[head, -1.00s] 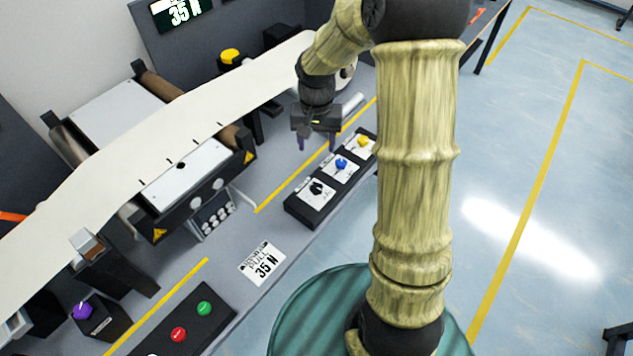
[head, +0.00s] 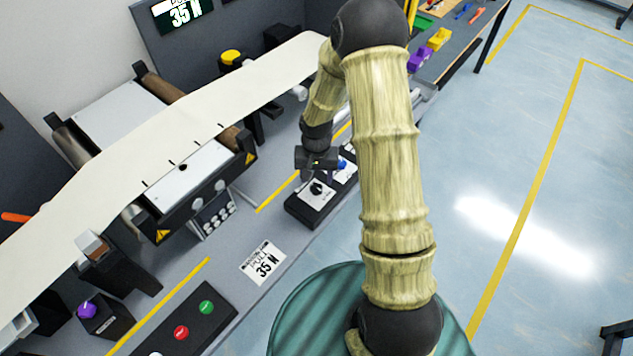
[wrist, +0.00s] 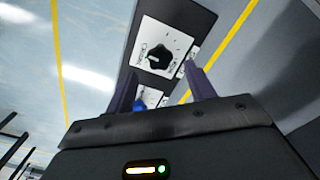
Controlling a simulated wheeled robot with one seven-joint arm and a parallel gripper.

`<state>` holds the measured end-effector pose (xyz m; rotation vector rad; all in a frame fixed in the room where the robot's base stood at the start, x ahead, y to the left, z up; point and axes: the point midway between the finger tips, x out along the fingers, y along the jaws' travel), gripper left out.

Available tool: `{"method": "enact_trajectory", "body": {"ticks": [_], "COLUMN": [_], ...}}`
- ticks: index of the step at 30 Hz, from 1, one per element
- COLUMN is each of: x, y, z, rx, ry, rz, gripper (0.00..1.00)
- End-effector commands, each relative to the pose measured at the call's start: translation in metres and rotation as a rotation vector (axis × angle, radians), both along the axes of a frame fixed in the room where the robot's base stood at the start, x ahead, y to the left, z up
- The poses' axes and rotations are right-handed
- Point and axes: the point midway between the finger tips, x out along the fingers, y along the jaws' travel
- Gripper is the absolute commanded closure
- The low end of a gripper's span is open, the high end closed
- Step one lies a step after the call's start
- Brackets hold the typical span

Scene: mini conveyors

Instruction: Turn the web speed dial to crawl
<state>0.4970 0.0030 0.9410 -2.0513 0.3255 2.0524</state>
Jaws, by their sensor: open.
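A black dial on a white plate (head: 317,188) sits at the near end of a black control box (head: 300,212). In the wrist view the black dial (wrist: 158,57) shows ahead of my fingers, with lettering on its plate too small to read surely. A blue dial (head: 345,165) is behind it, partly hidden by my gripper. My gripper (head: 322,177) is over the box, close to the black dial. In the wrist view my gripper (wrist: 157,80) is open, with its fingers apart and nothing between them. I cannot tell which dial sets web speed.
A pale web (head: 130,130) runs over rollers on the left. A black panel with green and red buttons (head: 190,320) is at the front. A purple knob (head: 86,310) stands at lower left. A 35 N label (head: 263,262) lies flat on the bench.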

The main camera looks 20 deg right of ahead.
Motion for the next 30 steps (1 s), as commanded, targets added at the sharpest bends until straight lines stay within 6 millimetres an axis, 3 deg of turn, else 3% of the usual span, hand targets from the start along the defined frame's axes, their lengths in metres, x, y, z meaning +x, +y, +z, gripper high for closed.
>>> {"method": "enact_trajectory", "body": {"ticks": [7, 18, 19, 25, 30], "x": [0.0, 0.0, 0.0, 0.0, 0.0], "y": [0.0, 0.0, 0.0, 0.0, 0.0], "z": [-0.033, -0.04, -0.04, -0.04, -0.04], "rx": [0.0, 0.0, 0.0, 0.0, 0.0], "ry": [0.001, -0.001, -0.001, -0.001, -0.001], "rz": [0.001, 0.0, 0.0, 0.0, 0.003], "gripper": [0.46, 0.46, 0.48, 0.87, 0.9]}}
